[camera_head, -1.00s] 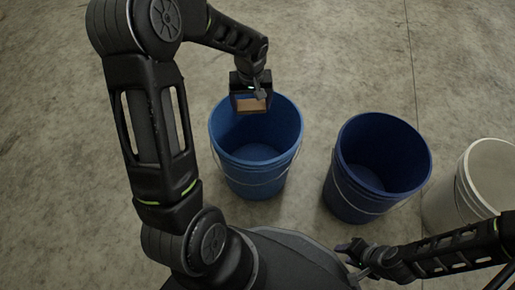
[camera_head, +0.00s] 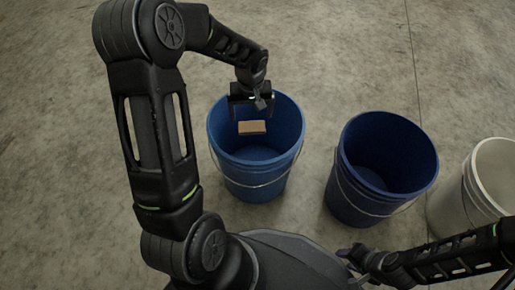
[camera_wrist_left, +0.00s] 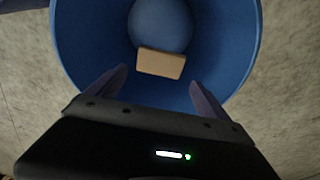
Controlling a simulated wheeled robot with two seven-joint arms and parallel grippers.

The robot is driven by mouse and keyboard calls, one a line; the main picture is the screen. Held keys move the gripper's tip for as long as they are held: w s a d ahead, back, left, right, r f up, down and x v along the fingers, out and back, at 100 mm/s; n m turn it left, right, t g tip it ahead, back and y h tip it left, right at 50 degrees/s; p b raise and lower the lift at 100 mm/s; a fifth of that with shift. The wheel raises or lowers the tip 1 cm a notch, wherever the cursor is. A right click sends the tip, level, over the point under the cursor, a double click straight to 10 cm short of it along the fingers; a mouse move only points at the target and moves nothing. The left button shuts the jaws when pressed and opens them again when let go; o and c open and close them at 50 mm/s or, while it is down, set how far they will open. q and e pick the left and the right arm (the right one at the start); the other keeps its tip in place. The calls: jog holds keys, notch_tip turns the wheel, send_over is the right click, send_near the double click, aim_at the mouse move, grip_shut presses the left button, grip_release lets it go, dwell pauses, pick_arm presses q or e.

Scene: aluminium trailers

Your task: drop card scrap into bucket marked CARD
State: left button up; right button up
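The card scrap (camera_head: 252,128) is a small brown block inside the mouth of the left blue bucket (camera_head: 256,186), just below my left gripper (camera_head: 250,108) and apart from it. In the left wrist view the card scrap (camera_wrist_left: 160,63) shows beyond the fingertips, against the inside of the blue bucket (camera_wrist_left: 235,45). The left gripper (camera_wrist_left: 156,88) has its fingers spread with nothing between them. Whether the scrap is falling or resting inside cannot be told. No CARD marking is readable. My right gripper (camera_head: 352,262) is low at the front, its fingers apart and empty.
A darker blue bucket (camera_head: 360,200) stands to the right, with a white bucket (camera_head: 480,195) at the right edge. All have open tops and stand on bare concrete. The floor behind them is clear.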

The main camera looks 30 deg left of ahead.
pick_arm(q)
jog(key=shift+o, duration=0.8)
notch_tip(320, 180, up, 8)
jog(key=s+p, duration=0.1)
jog(key=p, duration=0.2)
jog(key=shift+d+f, duration=0.15)
jog(key=shift+d, duration=0.25)
